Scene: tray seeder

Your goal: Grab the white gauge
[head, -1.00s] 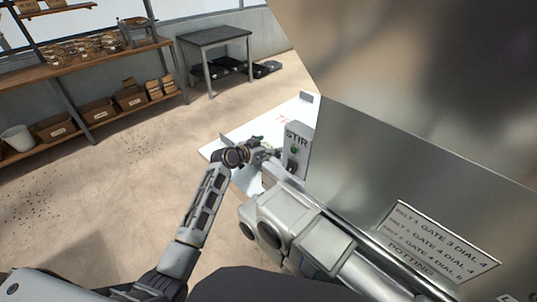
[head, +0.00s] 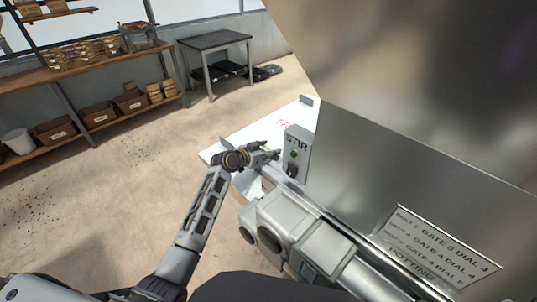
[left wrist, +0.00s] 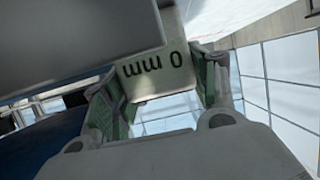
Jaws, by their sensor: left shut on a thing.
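The white gauge (left wrist: 158,72) is a pale plate in the left wrist view, with "0 mm" lettering upside down; its upper part runs behind a grey surface. My left gripper (left wrist: 160,92) is shut on it, with a green-padded finger at each side of the plate. In the head view my left gripper (head: 264,157) is beside the grey STIR box, over the white tabletop. The gauge is too small to make out there. My right gripper is not in view.
The STIR box (head: 296,154) with a green button stands close right of the left gripper. A large metal panel (head: 400,170) and grey machine housings (head: 285,228) lie right and below. Shelves (head: 90,60) and a dark table (head: 215,42) stand far off across open floor.

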